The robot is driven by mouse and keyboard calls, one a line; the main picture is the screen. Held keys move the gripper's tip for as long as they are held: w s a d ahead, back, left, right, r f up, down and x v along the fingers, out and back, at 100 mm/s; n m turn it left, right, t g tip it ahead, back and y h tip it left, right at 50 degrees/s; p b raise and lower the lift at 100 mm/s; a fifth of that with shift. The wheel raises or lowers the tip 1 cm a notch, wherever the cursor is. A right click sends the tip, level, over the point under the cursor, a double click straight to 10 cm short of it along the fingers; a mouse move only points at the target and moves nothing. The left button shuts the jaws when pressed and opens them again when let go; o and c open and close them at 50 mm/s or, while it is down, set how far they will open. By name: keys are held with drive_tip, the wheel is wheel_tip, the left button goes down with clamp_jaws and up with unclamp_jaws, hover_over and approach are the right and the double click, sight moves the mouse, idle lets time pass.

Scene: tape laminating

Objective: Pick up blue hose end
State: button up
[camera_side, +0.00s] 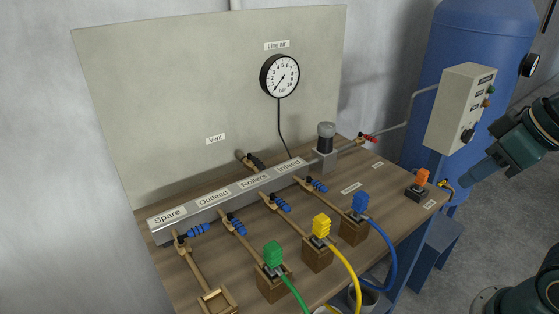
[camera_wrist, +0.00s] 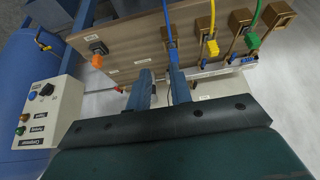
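The blue hose end (camera_side: 360,204) sits upright on a wooden block (camera_side: 354,232) at the bench's front, below the Infeed label. Its blue hose (camera_side: 391,262) curves down over the bench edge. In the wrist view the blue hose end (camera_wrist: 172,51) shows just beyond my fingertips, partly hidden by the right finger. My gripper (camera_wrist: 160,72) is open, with a gap between its fingers and nothing between them.
A yellow hose end (camera_side: 320,225) and a green hose end (camera_side: 273,254) stand on blocks to the left of the blue one. A labelled manifold (camera_side: 231,200) lies behind them. An orange connector (camera_side: 422,178) sits on the bench's right. A control box (camera_side: 461,108) stands beyond it.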

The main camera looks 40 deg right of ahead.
drive_tip(key=o, duration=0.5)
drive_tip(key=m+g+y, duration=0.5)
drive_tip(key=m+g, duration=0.1)
drive_tip(key=m, duration=1.2)
hover_over(362, 194)
drive_tip(key=d, duration=0.5)
wheel_tip(362, 194, down, 5)
drive_tip(key=shift+a+r, duration=0.1)
drive_tip(key=shift+a, duration=0.1)
drive_tip(key=shift+h, duration=0.3)
drive_tip(key=shift+x, duration=4.3)
drive_tip(key=shift+w, duration=0.15)
